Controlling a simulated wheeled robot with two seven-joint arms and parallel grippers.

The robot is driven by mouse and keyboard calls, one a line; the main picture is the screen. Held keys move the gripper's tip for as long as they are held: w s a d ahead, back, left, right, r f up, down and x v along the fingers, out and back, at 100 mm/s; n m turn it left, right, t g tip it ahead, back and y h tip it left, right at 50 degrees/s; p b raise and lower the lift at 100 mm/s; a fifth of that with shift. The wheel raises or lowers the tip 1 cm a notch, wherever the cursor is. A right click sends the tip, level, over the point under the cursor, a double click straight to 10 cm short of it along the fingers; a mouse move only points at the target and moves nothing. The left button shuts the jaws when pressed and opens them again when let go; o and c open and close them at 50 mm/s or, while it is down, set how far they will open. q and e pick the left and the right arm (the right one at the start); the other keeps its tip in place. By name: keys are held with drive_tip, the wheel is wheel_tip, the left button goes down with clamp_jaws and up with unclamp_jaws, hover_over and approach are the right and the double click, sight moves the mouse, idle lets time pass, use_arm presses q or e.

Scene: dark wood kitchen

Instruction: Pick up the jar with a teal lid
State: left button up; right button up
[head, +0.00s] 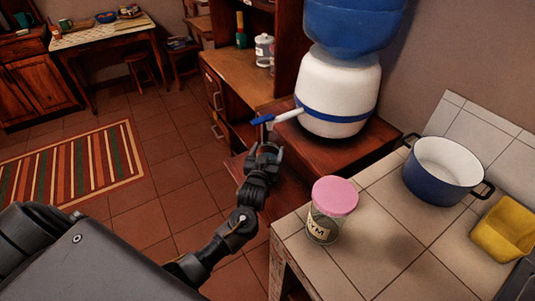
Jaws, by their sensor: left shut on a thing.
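No jar with a teal lid can be made out in the head view. A clear jar with a pink lid (333,205) stands upright on the near tiled counter. My left gripper (265,152) is to the left of this jar and apart from it, low beside the wooden stand. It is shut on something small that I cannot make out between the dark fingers. My right gripper is not in view.
A white and blue water dispenser (338,98) stands on the wooden stand, its tap (280,117) sticking out just above my left gripper. A blue pot (443,172) and yellow container (505,228) stand on the counter (385,255). A clear jar (264,50) stands on the cabinet behind.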

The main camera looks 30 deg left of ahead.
use_arm(q)
wheel_tip(320, 180, up, 2)
drive_tip(key=shift+r, duration=0.1)
drive_tip(key=s+a+r, duration=0.3)
drive_tip(key=s+r, duration=0.7)
drive_tip(key=s, duration=0.3)
drive_tip(key=shift+s+r+b, duration=0.2)
drive_tip(key=shift+b, duration=0.1)
drive_tip(key=shift+s, duration=0.1)
idle(0.4)
